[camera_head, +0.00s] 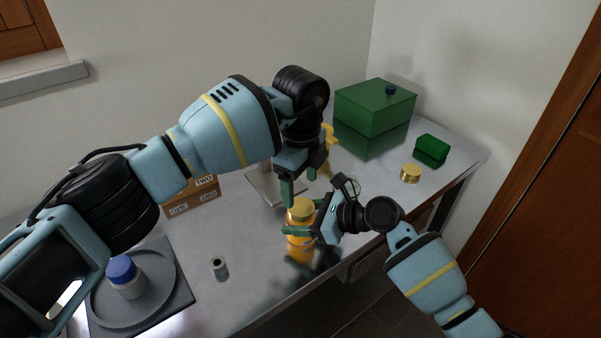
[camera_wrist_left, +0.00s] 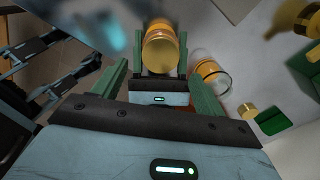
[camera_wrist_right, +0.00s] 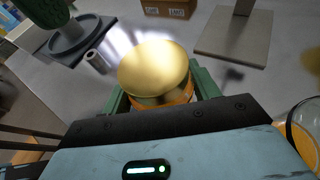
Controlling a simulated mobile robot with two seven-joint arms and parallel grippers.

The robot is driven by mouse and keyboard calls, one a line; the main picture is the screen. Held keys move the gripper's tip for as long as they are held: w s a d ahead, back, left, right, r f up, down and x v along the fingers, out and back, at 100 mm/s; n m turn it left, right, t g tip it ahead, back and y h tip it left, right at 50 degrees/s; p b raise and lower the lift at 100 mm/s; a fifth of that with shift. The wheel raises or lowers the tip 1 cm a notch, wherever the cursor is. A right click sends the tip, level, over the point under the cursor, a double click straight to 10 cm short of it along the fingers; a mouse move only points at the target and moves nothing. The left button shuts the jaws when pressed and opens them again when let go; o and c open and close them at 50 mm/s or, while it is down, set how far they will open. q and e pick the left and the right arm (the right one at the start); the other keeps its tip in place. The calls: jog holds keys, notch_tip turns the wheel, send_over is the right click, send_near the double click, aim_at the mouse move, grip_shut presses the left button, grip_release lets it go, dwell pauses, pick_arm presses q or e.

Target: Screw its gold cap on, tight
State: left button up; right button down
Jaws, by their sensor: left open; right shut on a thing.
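An orange jar (camera_head: 299,250) stands upright near the table's front edge, with a wide gold cap (camera_head: 301,210) on its top; whether the cap is tight I cannot tell. My right gripper (camera_head: 302,234) is shut around the jar, below the cap. The right wrist view shows the cap (camera_wrist_right: 153,66) close up, with the orange jar (camera_wrist_right: 165,101) between the fingers. My left gripper (camera_head: 306,185) is open and empty just above the cap, pointing down. The left wrist view shows the cap (camera_wrist_left: 160,46) ahead of its spread fingers.
Another gold lid (camera_head: 411,173) lies at the right, near a small green box (camera_head: 431,147) and a large green box (camera_head: 372,108). A carton (camera_head: 195,198) stands behind. At the left, a blue-capped jar (camera_head: 126,279) stands on a round tray (camera_head: 165,286), near a small grey cylinder (camera_head: 219,268).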

aim_at(301, 206)
pick_arm(q)
jog(key=shift+f, duration=2.85)
jog(key=shift+c, duration=0.4)
jog(key=c, duration=0.9)
jog(key=shift+m, duration=1.7)
jog(key=shift+c, duration=0.2)
jog(key=o, duration=1.1)
jog(key=shift+c, duration=0.2)
